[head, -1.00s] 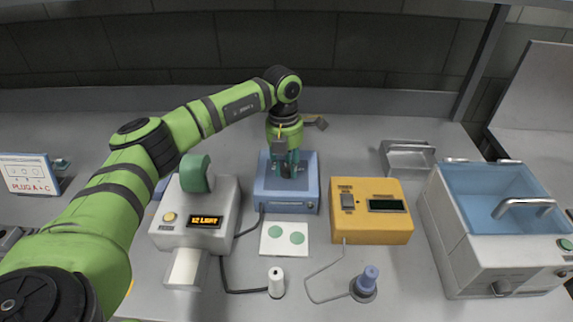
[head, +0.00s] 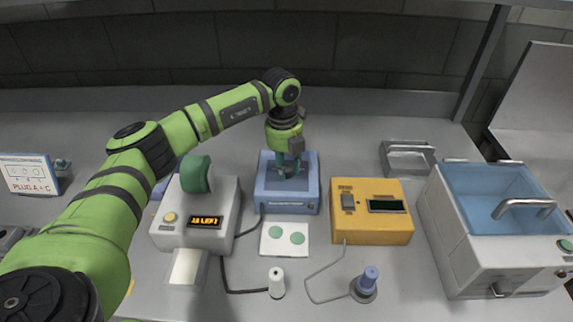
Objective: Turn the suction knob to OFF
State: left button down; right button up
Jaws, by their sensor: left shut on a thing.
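The blue box (head: 262,192) stands on the bench near the middle, with a dark knob on its top. My left gripper (head: 287,168) comes down over this box from above, pointing downward. It is shut on the knob, which is mostly hidden by the fingers. I cannot read an OFF mark or the knob's pointer in this view. My right gripper is not in view.
Left of the box is a grey device (head: 225,225) with a green top part and a lit orange display. A yellow box (head: 370,228) with a dark screen is on the right. In front lie a white card (head: 285,251), a white plug (head: 276,282) and a blue-topped plug (head: 369,278).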

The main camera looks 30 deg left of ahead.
pick_arm(q)
jog(key=shift+s+f, duration=0.15)
dwell(0.3)
jog(key=c, duration=0.9)
grip_release()
jog(key=shift+r, duration=0.2)
notch_tip(320, 180, up, 12)
jog(key=shift+a+f, duration=0.15)
jog(key=shift+a, duration=0.05)
